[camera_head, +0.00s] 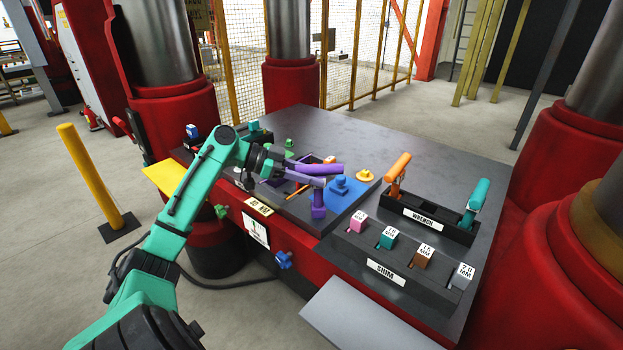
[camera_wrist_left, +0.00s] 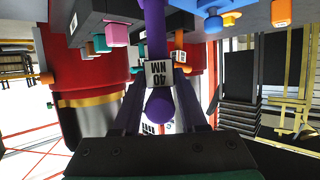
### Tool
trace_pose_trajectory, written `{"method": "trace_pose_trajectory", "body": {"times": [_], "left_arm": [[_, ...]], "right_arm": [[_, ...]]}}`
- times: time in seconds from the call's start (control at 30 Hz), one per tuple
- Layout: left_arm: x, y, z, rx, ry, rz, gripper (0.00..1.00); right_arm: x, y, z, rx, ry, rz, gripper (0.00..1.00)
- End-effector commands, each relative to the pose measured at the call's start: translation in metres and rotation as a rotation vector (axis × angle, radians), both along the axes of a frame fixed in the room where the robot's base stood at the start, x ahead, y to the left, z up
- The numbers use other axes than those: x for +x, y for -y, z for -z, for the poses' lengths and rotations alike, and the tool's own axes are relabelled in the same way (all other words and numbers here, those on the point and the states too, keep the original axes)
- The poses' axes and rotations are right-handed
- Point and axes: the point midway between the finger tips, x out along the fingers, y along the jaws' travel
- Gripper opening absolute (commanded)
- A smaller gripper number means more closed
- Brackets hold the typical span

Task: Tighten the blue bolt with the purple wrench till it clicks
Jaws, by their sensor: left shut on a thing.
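My left gripper (camera_head: 310,175) is over the near left part of the bench, shut on the purple wrench (camera_wrist_left: 153,22). In the left wrist view the wrench runs from between the fingers to the top edge, its rounded end near the palm. In the head view purple parts overlap at the fingers, with an upright purple piece (camera_head: 318,207) below. The blue bolt (camera_head: 340,184) stands on a blue plate (camera_head: 350,198), just right of these parts. I cannot tell whether the wrench touches the bolt. My right gripper is not in view.
A wrench rack (camera_head: 428,224) holds an orange wrench (camera_head: 398,168) and a teal wrench (camera_head: 476,196). A shim holder (camera_head: 400,258) with labelled blocks is in front. A yellow bolt (camera_head: 365,175) stands beyond the blue one. Red press columns stand around the bench; its back surface is clear.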

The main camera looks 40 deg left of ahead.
Motion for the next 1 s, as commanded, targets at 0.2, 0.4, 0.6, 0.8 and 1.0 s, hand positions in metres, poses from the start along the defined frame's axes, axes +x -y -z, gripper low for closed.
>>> {"method": "trace_pose_trajectory", "body": {"times": [0.2, 0.4, 0.6, 0.8, 1.0], "left_arm": [[0.0, -0.0006, -0.0011, 0.001, 0.004, 0.012, 0.0], [0.0029, -0.0024, -0.0043, -0.001, 0.006, 0.085, 0.0], [0.0038, -0.0031, -0.0038, -0.002, 0.005, 0.201, 0.0], [0.003, -0.0025, -0.0013, 0.001, 0.004, 0.23, 0.0], [0.004, -0.0032, -0.0022, -0.001, 0.005, 0.239, 0.0]], "right_arm": [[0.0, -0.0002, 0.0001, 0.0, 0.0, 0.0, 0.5], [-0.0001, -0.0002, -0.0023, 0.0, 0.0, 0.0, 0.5], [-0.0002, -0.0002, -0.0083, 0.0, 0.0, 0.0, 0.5], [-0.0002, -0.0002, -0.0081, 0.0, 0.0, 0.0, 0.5], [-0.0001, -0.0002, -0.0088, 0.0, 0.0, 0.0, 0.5]]}}
